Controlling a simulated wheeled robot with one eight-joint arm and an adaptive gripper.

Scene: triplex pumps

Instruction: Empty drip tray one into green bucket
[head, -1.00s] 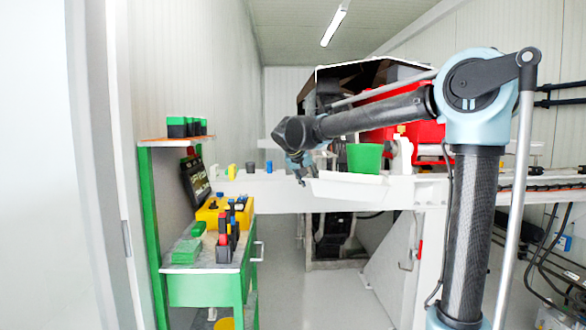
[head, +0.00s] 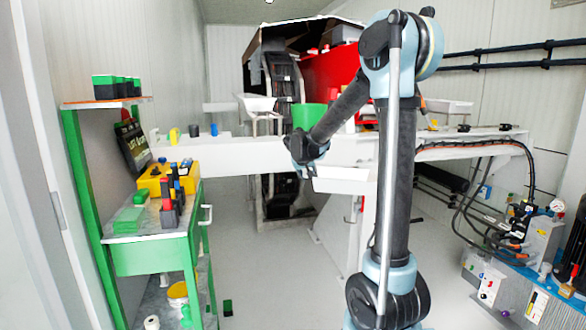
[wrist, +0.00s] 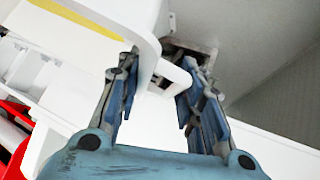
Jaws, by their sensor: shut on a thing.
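My gripper (head: 309,170) is shut on the white drip tray (head: 342,182), holding it by its left end in front of the white beam. In the wrist view, my gripper's blue fingers (wrist: 158,75) stand either side of a white tab of the tray (wrist: 150,28). The tray looks roughly level; its inside and any contents cannot be made out. The green bucket (head: 312,115) stands behind and above the tray, partly hidden by my arm. The tray is apart from the bucket.
A white beam (head: 240,159) crosses the room. Other white trays sit at the back (head: 257,103) and right (head: 447,106). A green tool bench (head: 150,258) stands at left, a machine with hoses (head: 520,270) at right. The grey floor between is open.

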